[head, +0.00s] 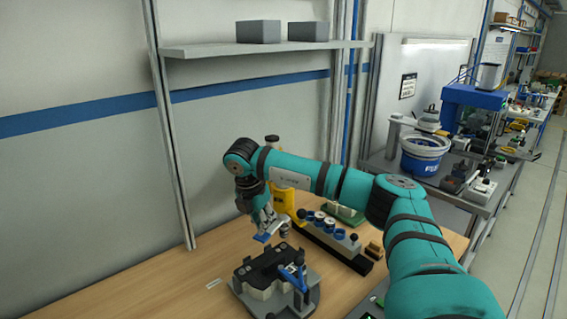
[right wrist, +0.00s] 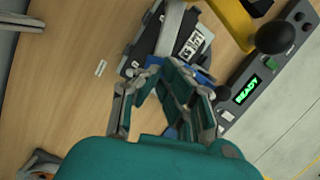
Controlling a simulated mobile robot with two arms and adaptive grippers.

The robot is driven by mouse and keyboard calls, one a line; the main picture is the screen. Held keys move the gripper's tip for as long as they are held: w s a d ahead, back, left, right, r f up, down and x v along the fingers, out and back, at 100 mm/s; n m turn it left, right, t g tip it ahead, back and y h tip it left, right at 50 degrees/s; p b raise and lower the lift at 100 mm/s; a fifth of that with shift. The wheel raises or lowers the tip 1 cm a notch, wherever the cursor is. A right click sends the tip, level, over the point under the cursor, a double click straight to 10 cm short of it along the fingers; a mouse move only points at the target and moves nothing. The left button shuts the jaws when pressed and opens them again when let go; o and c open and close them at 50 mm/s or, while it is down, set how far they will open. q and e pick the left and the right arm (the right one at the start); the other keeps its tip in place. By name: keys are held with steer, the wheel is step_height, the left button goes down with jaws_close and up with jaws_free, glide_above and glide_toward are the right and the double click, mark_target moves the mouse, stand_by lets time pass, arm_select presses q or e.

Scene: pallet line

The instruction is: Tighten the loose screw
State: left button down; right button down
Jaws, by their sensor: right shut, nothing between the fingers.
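I cannot make out a loose screw in either view. A grey fixture (head: 276,290) with a dark part (head: 262,268) on it and a blue-handled clamp (head: 294,275) stands on the wooden bench in the head view. My right gripper (head: 268,230) is above and behind this fixture, pointing down, apart from it. In the right wrist view, my right gripper (right wrist: 172,80) is shut with nothing held. A dark piece with a white label (right wrist: 192,45) and something blue show beyond its fingers, partly hidden by them. My left gripper is not in view.
Bare bench (head: 140,290) lies left.

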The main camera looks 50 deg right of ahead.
mark_target(261, 237)
steer(key=shift+f+b, duration=2.15)
steer(key=shift+f, duration=0.95)
steer(key=shift+s+a+f+b, duration=0.1)
steer(key=shift+f+b, duration=0.2)
steer(key=shift+r, duration=0.1)
steer(key=shift+r+p, duration=0.65)
steer(key=shift+r, duration=0.15)
steer(key=shift+r+p, duration=2.45)
steer(key=shift+r, duration=1.35)
